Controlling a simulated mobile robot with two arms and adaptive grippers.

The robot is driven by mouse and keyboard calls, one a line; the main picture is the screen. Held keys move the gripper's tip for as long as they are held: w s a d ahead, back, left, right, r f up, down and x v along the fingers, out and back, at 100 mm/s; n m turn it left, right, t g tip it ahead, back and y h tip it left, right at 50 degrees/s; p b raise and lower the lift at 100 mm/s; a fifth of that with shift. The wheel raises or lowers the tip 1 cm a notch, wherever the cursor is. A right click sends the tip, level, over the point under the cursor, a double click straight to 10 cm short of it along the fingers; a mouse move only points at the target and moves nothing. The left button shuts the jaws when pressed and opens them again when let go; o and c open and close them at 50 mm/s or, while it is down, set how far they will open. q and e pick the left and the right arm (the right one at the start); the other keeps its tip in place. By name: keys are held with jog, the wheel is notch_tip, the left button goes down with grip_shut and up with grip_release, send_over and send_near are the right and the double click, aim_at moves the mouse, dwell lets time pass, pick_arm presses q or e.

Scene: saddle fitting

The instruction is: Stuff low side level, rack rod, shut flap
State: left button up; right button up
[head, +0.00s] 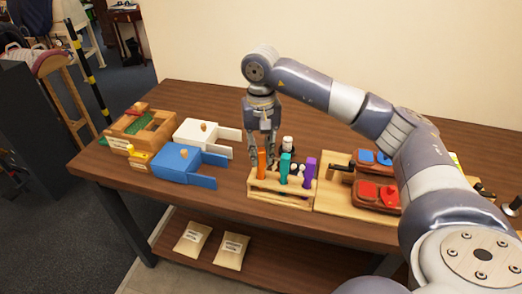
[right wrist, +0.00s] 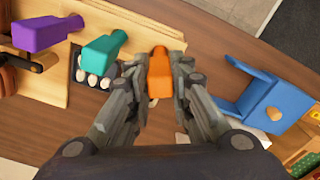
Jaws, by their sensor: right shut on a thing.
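My right gripper (head: 262,158) points down at the left end of a small wooden rack (head: 282,199) and is shut on an orange rod-like piece (head: 261,165). In the right wrist view the orange piece (right wrist: 159,75) sits between the fingers. I cannot tell whether its lower end is still in the rack. A teal piece (head: 285,167) and a purple piece (head: 309,171) stand in the rack to its right. Two stuffed bags, one left (head: 191,238) and one right (head: 231,250), lie on the low shelf. I cannot make out a flap. My left gripper is not in view.
Left of the rack are a blue block (head: 176,163) with prongs, a white one (head: 201,136) and a brown box (head: 134,127) with green lining. Right of it, a board (head: 333,200) bears blue and red pads.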

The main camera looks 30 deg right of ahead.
jog(key=o, duration=1)
jog(key=shift+c, duration=0.2)
jog(key=shift+f, duration=0.1)
notch_tip(320, 180, up, 12)
